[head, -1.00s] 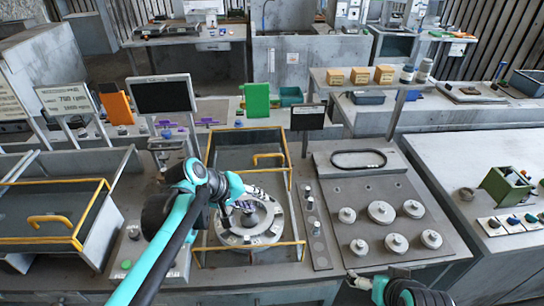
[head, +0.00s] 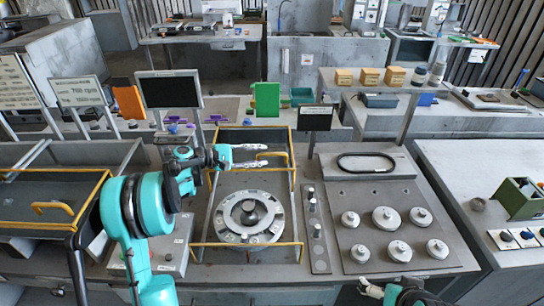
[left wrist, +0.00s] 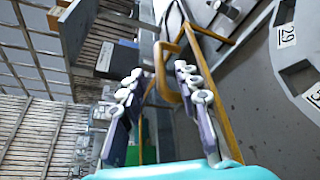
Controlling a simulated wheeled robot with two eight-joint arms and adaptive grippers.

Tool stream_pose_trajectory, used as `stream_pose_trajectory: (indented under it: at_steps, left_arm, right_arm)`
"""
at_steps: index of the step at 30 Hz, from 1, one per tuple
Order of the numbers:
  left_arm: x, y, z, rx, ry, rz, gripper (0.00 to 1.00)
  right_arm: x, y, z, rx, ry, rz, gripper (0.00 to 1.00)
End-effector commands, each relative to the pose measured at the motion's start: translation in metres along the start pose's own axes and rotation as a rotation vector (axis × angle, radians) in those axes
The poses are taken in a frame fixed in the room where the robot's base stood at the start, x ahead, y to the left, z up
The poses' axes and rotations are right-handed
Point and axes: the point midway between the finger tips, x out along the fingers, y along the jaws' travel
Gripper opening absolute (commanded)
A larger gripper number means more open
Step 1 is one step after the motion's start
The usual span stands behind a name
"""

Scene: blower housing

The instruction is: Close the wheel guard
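The wheel guard (head: 217,152) is a yellow-edged frame raised behind the round grey wheel (head: 229,217), which lies uncovered. Its yellow handle (head: 287,156) is at the guard's upper right; the handle also shows in the left wrist view (left wrist: 160,72). My left gripper (head: 267,156) is open, its two fingers pointing right at the handle. In the left wrist view the handle appears between the open fingertips (left wrist: 158,78); I cannot tell if they touch it. My right gripper (head: 368,289) is low at the front edge, small and partly cut off, away from the guard.
A panel of grey round weights (head: 386,219) with a black belt (head: 365,163) lies right of the wheel. A black monitor (head: 171,90), a green panel (head: 266,99) and a small dark display (head: 315,118) stand behind. Another yellow-edged guard (head: 100,190) is at left.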

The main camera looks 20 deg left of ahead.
Motion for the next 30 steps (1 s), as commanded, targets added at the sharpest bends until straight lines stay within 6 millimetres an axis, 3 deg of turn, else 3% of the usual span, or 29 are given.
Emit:
stream_pose_trajectory:
  at_steps: [3,9,19,23,30]
  left_arm:
    - [0.023,-0.002,0.0,0.001,-0.002,-0.002,0.33]
    - [0.045,-0.001,0.0,0.0,0.0,-0.001,0.33]
    - [0.049,0.0,0.0,0.001,0.002,-0.001,0.33]
    - [0.049,0.0,0.0,0.001,0.002,-0.001,0.01]
    - [0.049,0.0,0.0,0.001,0.001,-0.001,0.0]
  right_arm:
    - [0.006,0.0,0.004,0.0,0.0,0.0,1.0]
    - [0.01,0.0,0.007,0.0,0.0,0.0,1.0]
    - [0.01,0.0,0.007,0.0,0.0,0.0,1.0]
    - [0.01,0.0,0.007,0.0,0.0,0.0,1.0]
    - [0.01,0.0,0.007,0.0,0.0,0.0,1.0]
